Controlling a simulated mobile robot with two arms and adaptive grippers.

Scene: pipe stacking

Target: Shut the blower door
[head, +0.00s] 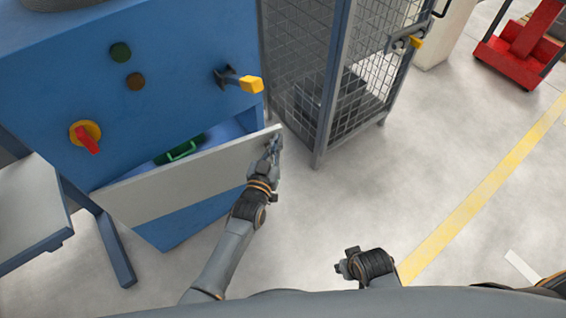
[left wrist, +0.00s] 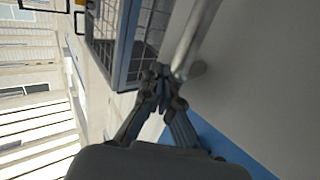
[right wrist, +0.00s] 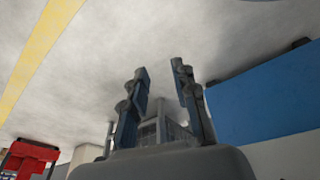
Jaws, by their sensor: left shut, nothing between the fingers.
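The blower door (head: 170,182) is a long pale panel low on the front of the blue blower cabinet (head: 50,85). It stands ajar, with an open gap above and behind it. My left gripper (head: 272,150) is at the door's right end. In the left wrist view, the fingers (left wrist: 158,85) are closed together with nothing between them, close beside a pale bar and a grey surface; I cannot tell whether they touch. My right gripper (right wrist: 160,75) is open and empty, away from the door; it is partly seen at the bottom of the head view (head: 346,266).
A green object with a handle (head: 182,150) sits inside the opening. A yellow-tipped lever (head: 250,84) and a red knob (head: 87,140) stick out of the cabinet. A wire-mesh cage (head: 325,80) stands right of it. A grey table (head: 30,210) is at left.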

